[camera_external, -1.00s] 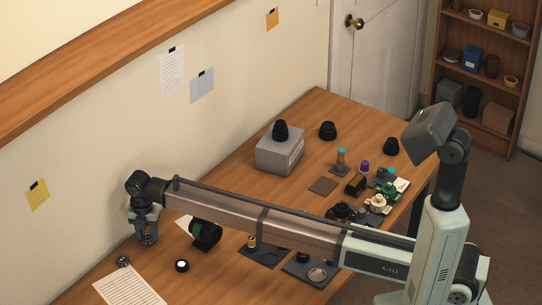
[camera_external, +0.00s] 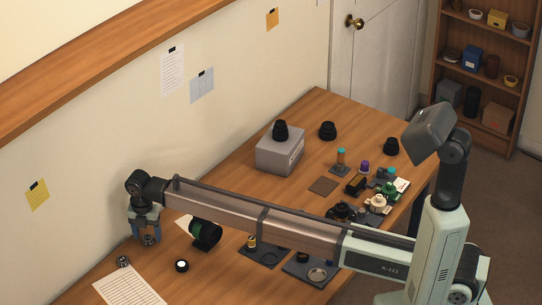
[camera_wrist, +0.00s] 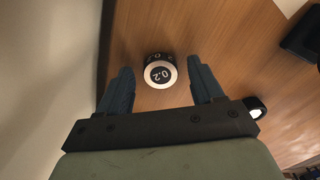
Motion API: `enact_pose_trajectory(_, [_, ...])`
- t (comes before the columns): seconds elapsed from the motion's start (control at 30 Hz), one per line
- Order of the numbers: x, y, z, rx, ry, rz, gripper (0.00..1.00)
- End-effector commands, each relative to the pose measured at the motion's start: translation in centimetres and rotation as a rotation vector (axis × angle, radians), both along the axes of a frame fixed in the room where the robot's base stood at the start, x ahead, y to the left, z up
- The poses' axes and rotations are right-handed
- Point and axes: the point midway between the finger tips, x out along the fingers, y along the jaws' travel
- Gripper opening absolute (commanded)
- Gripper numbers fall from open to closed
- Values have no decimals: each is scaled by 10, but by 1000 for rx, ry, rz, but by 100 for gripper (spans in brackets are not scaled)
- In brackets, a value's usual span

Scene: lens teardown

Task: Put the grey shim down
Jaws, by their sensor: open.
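The grey shim (camera_wrist: 161,74) is a small dark ring-like piece with a pale top face marked "0.2". In the outside view the shim (camera_external: 149,240) rests on the wooden table near the wall-side edge. My gripper (camera_wrist: 159,69) is open, its two dark fingers spread to either side of the shim with visible gaps. In the outside view my gripper (camera_external: 146,235) points down over the shim. The shim's underside is hidden.
A small dark round piece (camera_external: 123,261) and a white-topped black piece (camera_external: 182,266) lie nearby. A dark green-banded barrel (camera_external: 206,235) lies to the right, with a dark tray (camera_external: 262,256) beyond. A printed sheet (camera_external: 130,288) lies in front.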

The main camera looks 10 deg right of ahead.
Motion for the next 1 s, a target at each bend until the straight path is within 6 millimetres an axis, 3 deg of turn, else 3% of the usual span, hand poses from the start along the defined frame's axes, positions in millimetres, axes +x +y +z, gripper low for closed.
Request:
enact_pose_trajectory(0.6, [0, 1, 100, 1, 0, 0, 66])
enact_pose_trajectory(0.8, [0, 0, 116, 0, 0, 0, 66])
enact_pose_trajectory(1.0, [0, 0, 119, 0, 0, 0, 66])
